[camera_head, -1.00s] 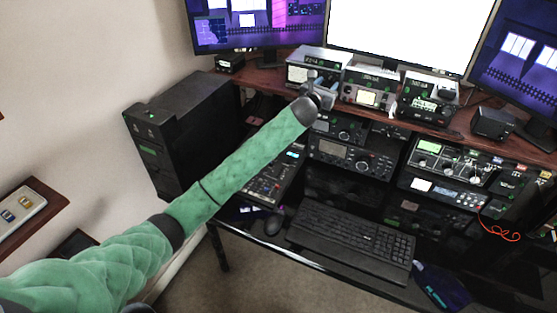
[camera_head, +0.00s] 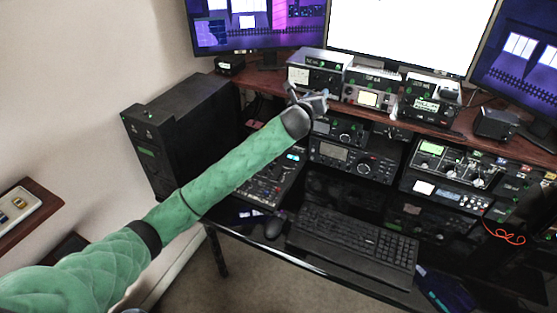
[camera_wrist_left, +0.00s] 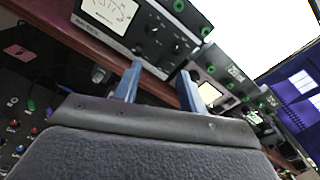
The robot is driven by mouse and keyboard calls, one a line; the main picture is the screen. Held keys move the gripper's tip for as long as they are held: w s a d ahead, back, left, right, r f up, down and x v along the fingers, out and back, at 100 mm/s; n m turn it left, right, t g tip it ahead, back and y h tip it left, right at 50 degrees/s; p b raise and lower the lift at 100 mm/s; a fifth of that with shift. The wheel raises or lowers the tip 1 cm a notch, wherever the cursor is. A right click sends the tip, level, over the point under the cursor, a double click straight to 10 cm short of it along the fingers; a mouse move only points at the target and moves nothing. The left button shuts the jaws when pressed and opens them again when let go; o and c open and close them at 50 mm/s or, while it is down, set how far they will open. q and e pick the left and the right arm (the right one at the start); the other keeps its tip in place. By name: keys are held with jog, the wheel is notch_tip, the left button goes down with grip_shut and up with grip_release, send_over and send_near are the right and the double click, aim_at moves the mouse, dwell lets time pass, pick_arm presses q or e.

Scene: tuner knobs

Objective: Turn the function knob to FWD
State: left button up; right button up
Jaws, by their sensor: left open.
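My left gripper (camera_head: 316,98) is just in front of and below the tuner's right part. Its two blue fingers show apart in the left wrist view (camera_wrist_left: 163,77), empty, with the panel's lower edge beyond them. My right gripper is out of view.
Other radios (camera_head: 368,90) stand to the right on the shelf (camera_head: 262,82). A radio with a display (camera_head: 352,160) sits below it. A mixer (camera_head: 268,180) lies under my left arm, and a keyboard (camera_head: 355,240) is on the desk. Monitors stand behind.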

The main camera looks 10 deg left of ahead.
pick_arm(q)
jog(key=s+a+r+n+g+y+b, duration=0.1)
jog(key=s+a+n+g+y, duration=0.3)
jog(key=n, duration=0.7)
jog(key=s+a+r+n, duration=0.1)
jog(key=s+a+n, duration=0.1)
jog(key=s+n, duration=0.75)
jog(key=s+a+f+n+g+b, duration=0.2)
jog(key=s+f+n, duration=0.5)
jog(key=f, duration=0.4)
jog(key=shift+s+f+n+g+h+b, duration=0.15)
jog(key=shift+s+n+g+h+b, duration=0.2)
jog(key=shift+s, duration=0.3)
